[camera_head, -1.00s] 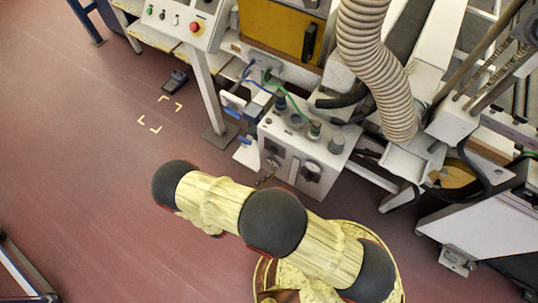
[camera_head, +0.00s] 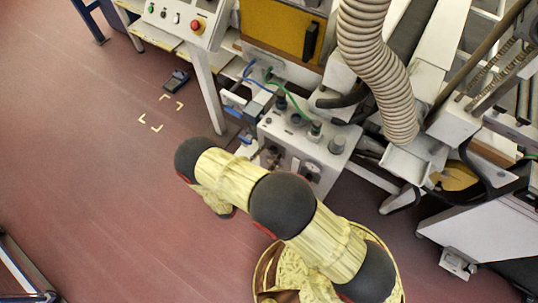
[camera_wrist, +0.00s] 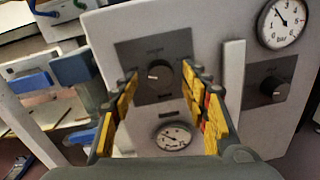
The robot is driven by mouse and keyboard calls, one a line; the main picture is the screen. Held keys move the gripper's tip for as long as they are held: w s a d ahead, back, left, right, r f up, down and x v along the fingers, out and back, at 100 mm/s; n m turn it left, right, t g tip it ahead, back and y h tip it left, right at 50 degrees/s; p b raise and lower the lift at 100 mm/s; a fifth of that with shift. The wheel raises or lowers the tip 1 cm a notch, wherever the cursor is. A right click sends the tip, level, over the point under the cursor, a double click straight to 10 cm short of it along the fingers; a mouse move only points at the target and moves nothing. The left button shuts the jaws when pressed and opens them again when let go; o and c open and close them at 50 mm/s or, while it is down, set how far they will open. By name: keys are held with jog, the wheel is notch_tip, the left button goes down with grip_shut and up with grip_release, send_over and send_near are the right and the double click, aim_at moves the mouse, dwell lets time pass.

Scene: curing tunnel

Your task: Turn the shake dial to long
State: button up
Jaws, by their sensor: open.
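A black dial (camera_wrist: 160,75) sits on a dark plate on the white front panel in the wrist view. A pale mark shows on its left side. Small lettering around it is too blurred to read. A second black dial (camera_wrist: 273,88) is on another dark plate further right; I cannot tell from lettering which one is the shake dial. My gripper (camera_wrist: 163,82) is open, with its yellow-padded fingers on either side of the left dial. I cannot tell whether they touch it.
A round gauge (camera_wrist: 284,22) is at upper right, and another gauge (camera_wrist: 173,137) is below the left dial. A white vertical bar (camera_wrist: 232,80) stands between the dial plates. Hoses (camera_head: 298,105) and a ribbed duct (camera_head: 372,60) are by the box. The floor at left is mostly clear.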

jog(key=shift+w+d, duration=0.1)
jog(key=shift+c, duration=0.8)
jog(key=c, duration=1)
